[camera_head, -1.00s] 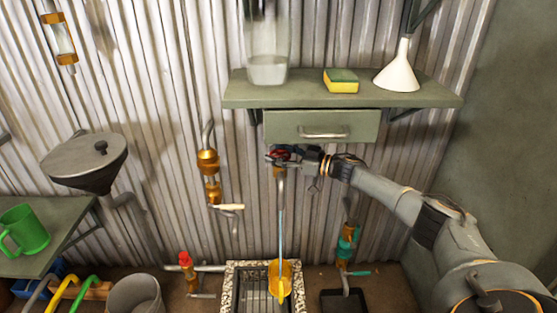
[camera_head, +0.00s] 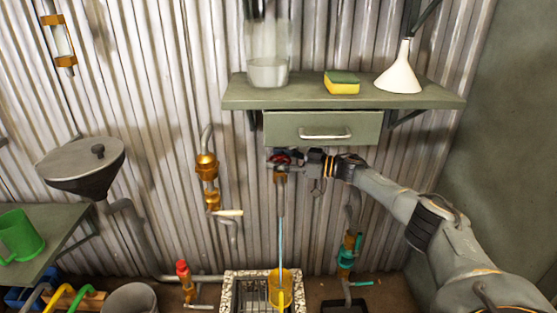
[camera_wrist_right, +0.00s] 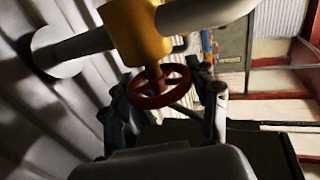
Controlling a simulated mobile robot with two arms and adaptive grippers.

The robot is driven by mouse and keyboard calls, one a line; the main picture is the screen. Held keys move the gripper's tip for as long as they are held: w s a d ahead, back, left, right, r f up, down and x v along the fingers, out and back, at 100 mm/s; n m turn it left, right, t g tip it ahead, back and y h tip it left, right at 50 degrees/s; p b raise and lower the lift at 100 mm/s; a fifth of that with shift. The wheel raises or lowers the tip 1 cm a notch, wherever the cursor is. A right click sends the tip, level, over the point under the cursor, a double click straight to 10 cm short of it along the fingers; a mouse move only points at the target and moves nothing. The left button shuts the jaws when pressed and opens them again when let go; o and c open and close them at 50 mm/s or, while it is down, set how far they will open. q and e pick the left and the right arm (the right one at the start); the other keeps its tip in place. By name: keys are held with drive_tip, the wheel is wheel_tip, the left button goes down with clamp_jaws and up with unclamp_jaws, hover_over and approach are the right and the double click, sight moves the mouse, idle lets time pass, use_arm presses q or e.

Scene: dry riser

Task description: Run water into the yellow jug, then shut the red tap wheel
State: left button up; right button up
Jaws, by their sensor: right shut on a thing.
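The red tap wheel (camera_head: 279,157) is on a brass tap on the corrugated wall, just under the drawer. My right gripper (camera_head: 292,157) is shut on the wheel, coming in from the right. The right wrist view shows the red wheel (camera_wrist_right: 160,86) between the fingers, below a yellow-brass valve body (camera_wrist_right: 136,30). A thin blue-white stream of water (camera_head: 281,230) runs straight down from the tap. The yellow jug (camera_head: 285,288) stands below on the drain grate, under the stream. Its water level cannot be seen. My left gripper is not in view.
The drain grate with a speckled rim (camera_head: 229,292) is at the bottom centre. A shelf (camera_head: 305,97) with a sponge (camera_head: 342,82) and a white funnel (camera_head: 399,70) overhangs the tap, above a drawer (camera_head: 290,130). A teal-handled tap (camera_head: 347,252) is to the right.

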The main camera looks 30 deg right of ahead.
drive_tip(key=o, duration=1.2)
drive_tip(key=v, duration=1.2)
drive_tip(key=shift+d, duration=0.1)
